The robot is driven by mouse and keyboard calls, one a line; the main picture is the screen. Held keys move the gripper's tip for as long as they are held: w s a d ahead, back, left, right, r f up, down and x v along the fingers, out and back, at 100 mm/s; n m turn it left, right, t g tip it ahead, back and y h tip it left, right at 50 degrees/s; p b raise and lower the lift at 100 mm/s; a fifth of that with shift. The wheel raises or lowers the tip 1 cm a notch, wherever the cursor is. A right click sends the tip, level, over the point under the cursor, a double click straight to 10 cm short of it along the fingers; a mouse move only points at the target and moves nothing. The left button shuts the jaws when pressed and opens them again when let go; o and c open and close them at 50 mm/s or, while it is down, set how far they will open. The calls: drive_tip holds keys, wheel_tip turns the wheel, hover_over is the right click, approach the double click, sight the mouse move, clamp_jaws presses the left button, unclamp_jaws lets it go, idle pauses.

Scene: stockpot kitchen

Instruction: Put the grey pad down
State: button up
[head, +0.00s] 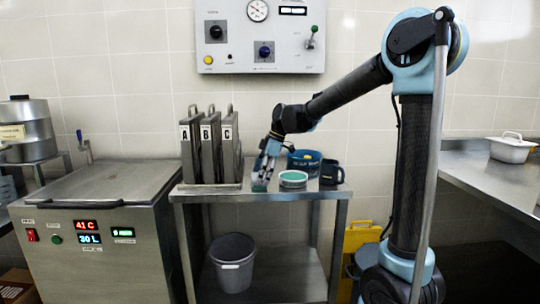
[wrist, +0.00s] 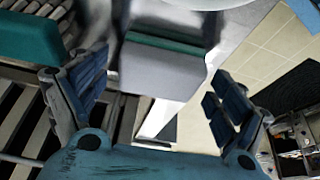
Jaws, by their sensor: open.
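The grey pad (wrist: 162,72) is a pale grey block with a dark green layer along its far edge. It lies between and just beyond the spread fingers of my gripper (wrist: 158,78) in the wrist view, with a gap on the right side. My gripper is open and points down over the small steel table (head: 200,194). It also shows in the head view (head: 262,170). I cannot make out the grey pad clearly in the head view.
A green pad (wrist: 32,38) lies to the left in the wrist view. A round pale dish with green contents (head: 293,180), a blue bowl (head: 305,157) and a dark mug (head: 331,174) stand right of my gripper. A rack of lettered plates (head: 210,150) stands close on its left.

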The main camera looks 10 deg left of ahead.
drive_tip(key=v, duration=1.6)
drive_tip(key=shift+w+a+r, duration=0.2)
drive_tip(key=shift+a+r, duration=0.1)
drive_tip(key=s+d+f+m+t+h, duration=0.1)
drive_tip(key=s+d+f+m, duration=0.45)
drive_tip(key=d, duration=0.35)
drive_tip(key=s+d+f+m+t+h, duration=0.1)
drive_tip(key=s+d+f+m, duration=0.45)
drive_tip(key=d, duration=0.45)
drive_tip(key=s+d+f+m+t+h, duration=0.1)
drive_tip(key=s+d+f+m, duration=0.3)
drive_tip(key=s+d+f, duration=0.4)
drive_tip(key=s+d+f+m+h, duration=0.1)
drive_tip(key=s+d+f+m, duration=0.5)
drive_tip(key=f, duration=0.4)
drive_tip(key=shift+s+d+f+t, duration=0.25)
drive_tip(key=shift+s+d, duration=0.2)
drive_tip(key=shift+d, duration=0.7)
drive_tip(key=shift+w, duration=0.1)
drive_tip(key=shift+w+f, duration=0.15)
drive_tip(key=shift+w, duration=0.2)
